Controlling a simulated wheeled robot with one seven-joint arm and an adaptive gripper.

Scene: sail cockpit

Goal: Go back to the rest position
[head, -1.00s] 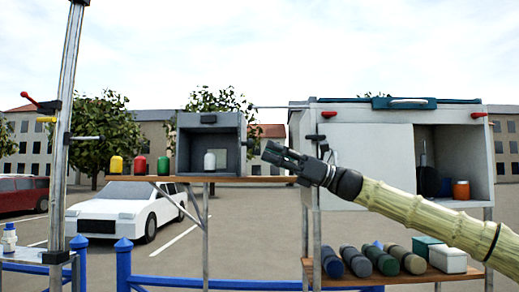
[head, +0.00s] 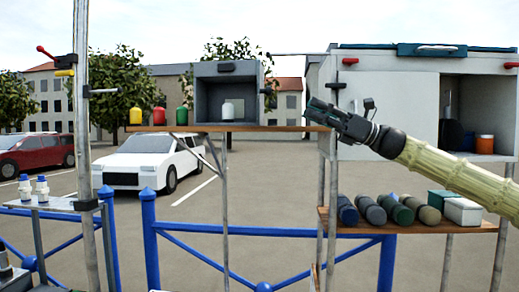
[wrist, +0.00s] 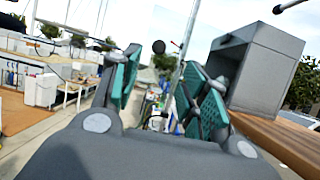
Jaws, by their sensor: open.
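My gripper (head: 318,112) is at the end of my tan, bamboo-like arm, in the middle right of the head view. It is in front of the right end of the wooden shelf, to the right of the grey open box. In the wrist view its two green-padded fingers (wrist: 160,88) stand apart with nothing between them. A grey open-fronted box (head: 205,99) stands on the wooden shelf (head: 160,128), with a white bottle (head: 227,110) inside it. The box also shows close at the right of the wrist view (wrist: 268,72).
A lower shelf (head: 460,227) holds several dark rolls and boxes. A white cabinet (head: 390,100) is behind my arm. A metal post (head: 82,150) and blue railing (head: 250,232) stand nearby.

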